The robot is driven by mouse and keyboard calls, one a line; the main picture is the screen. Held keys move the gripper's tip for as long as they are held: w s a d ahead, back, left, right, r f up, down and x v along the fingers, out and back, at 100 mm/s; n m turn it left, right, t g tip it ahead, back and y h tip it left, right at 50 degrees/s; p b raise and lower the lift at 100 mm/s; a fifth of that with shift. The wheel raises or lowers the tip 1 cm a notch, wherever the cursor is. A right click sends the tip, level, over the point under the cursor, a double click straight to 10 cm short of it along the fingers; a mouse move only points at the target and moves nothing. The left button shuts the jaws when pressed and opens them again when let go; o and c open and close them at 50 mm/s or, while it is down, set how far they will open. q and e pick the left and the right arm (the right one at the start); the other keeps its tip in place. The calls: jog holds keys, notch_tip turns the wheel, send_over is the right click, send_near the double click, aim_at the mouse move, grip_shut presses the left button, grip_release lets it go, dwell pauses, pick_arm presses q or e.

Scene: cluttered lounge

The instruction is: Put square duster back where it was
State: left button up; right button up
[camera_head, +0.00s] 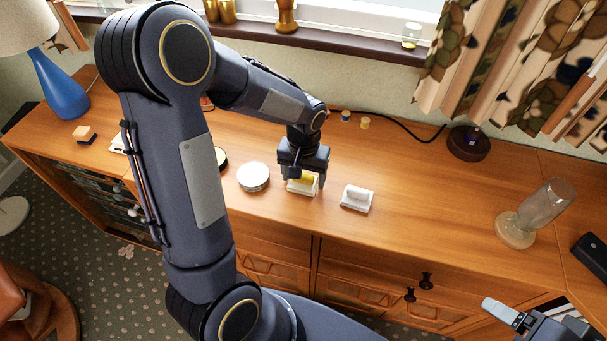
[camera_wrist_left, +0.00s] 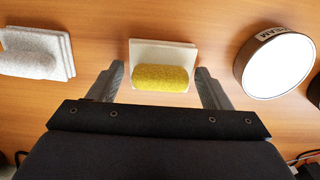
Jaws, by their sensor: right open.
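A duster with a yellow roll-shaped top on a white square base (camera_head: 308,180) sits on the wooden cabinet top, under my left gripper (camera_head: 304,184). In the left wrist view the duster (camera_wrist_left: 162,77) lies between the two fingertips of the left gripper (camera_wrist_left: 160,72). The fingers are spread to either side of the yellow top, with a small gap at each side. A similar white duster (camera_head: 356,198) rests to its right; it also shows in the left wrist view (camera_wrist_left: 36,55). My right gripper (camera_head: 530,322) is open and partly cut off at the lower right.
A round white-topped tin (camera_head: 253,177) stands left of the duster. A small cream-and-dark block (camera_head: 84,134) and a blue lamp (camera_head: 62,85) are further left. A black cable (camera_head: 395,122) runs along the back. The cabinet top between white duster and bottle is clear.

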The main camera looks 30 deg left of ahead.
aim_at(304, 174)
pick_arm(q)
jog(key=shift+o, duration=1.2)
jog(key=shift+r, duration=0.25)
notch_tip(304, 174, up, 10)
jog(key=r+p, duration=0.1)
jog(key=p, duration=0.1)
jog(key=s+d+r+t+h, duration=0.2)
jog(key=s, duration=0.6)
jog(key=s+d+r+m+t+h, duration=0.1)
jog(key=s+d+r+t, duration=0.1)
jog(key=s, duration=0.7)
jog(key=shift+s+r+t+h, duration=0.2)
jog(key=shift+t+h, duration=0.2)
jog(key=shift+t, duration=0.4)
jog(key=shift+d, duration=0.1)
